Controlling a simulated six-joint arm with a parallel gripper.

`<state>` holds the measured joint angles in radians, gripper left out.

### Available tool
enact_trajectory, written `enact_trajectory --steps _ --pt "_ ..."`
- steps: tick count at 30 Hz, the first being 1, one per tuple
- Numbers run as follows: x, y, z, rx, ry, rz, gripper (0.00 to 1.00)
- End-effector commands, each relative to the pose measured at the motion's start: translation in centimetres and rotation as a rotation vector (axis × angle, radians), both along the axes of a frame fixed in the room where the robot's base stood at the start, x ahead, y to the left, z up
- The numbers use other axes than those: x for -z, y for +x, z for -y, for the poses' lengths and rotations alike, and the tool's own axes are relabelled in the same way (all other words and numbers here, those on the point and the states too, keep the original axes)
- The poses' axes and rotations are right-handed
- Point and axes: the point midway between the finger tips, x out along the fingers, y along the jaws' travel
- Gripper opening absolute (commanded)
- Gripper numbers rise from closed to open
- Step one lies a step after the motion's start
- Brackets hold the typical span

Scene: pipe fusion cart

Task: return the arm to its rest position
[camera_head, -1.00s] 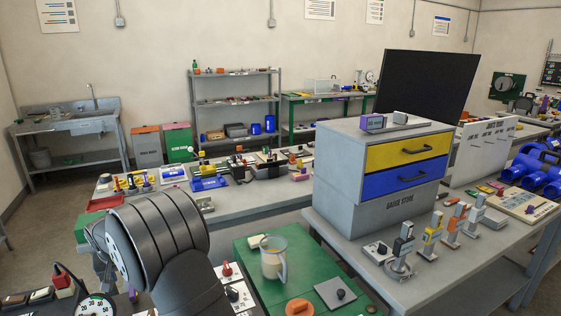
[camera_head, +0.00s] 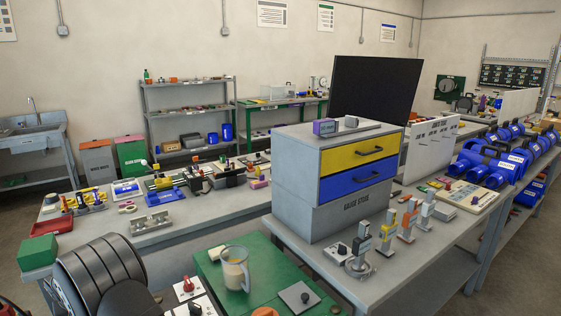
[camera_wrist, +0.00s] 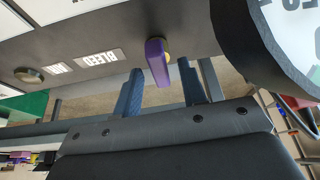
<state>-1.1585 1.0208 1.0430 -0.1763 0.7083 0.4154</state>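My gripper (camera_wrist: 160,85) shows in the wrist view with its two blue fingers spread apart. Nothing is held between them. A purple lever (camera_wrist: 157,60) on a grey panel (camera_wrist: 110,35) lies beyond the fingertips; it appears apart from them. In the head view, only a dark, ribbed part of my arm (camera_head: 110,275) shows at the lower left. My gripper is out of that view.
In the wrist view, a round gauge (camera_wrist: 285,40) is close at the upper right. In the head view, a green-topped table (camera_head: 262,275) bears a clear jug (camera_head: 235,268). A grey drawer cabinet (camera_head: 292,172) stands to its right on a bench.

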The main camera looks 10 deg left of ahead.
Motion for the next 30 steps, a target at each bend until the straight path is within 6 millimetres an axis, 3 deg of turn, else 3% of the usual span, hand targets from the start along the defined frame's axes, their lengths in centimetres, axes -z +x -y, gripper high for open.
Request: enact_trajectory --steps 6,11,30 --pt "-0.2 -0.1 0.1 0.0 0.0 0.0 0.38" --pt "-1.7 -0.5 0.5 0.001 0.001 0.0 0.38" --pt "-12.9 -3.5 4.0 0.002 0.002 0.001 0.38"
